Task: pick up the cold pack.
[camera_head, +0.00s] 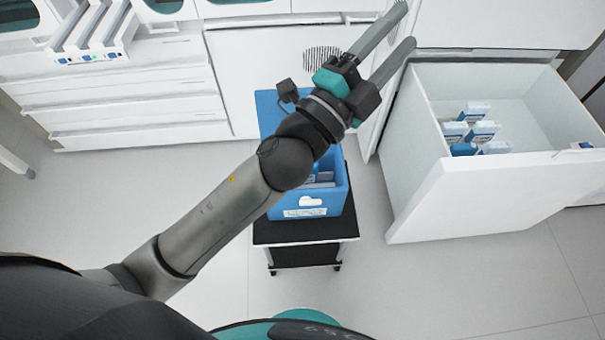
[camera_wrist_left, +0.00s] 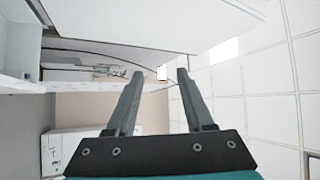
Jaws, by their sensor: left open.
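Several white-and-blue packs, which look like cold packs (camera_head: 484,132), lie in the open white drawer (camera_head: 420,185) on the right in the head view. My left gripper (camera_head: 408,25) is up and to the left of them, apart from them. Its two fingers are spread with nothing between them; the left wrist view also shows the open, empty fingers (camera_wrist_left: 160,74). No pack shows in the left wrist view. My right gripper is not in view.
A blue box (camera_head: 335,200) with some packs inside stands on a small black-topped cart (camera_head: 300,231), partly hidden by my left arm. White cabinets (camera_head: 130,95) line the back, with a rack (camera_head: 95,35) at upper left. The floor between cart and drawer is clear.

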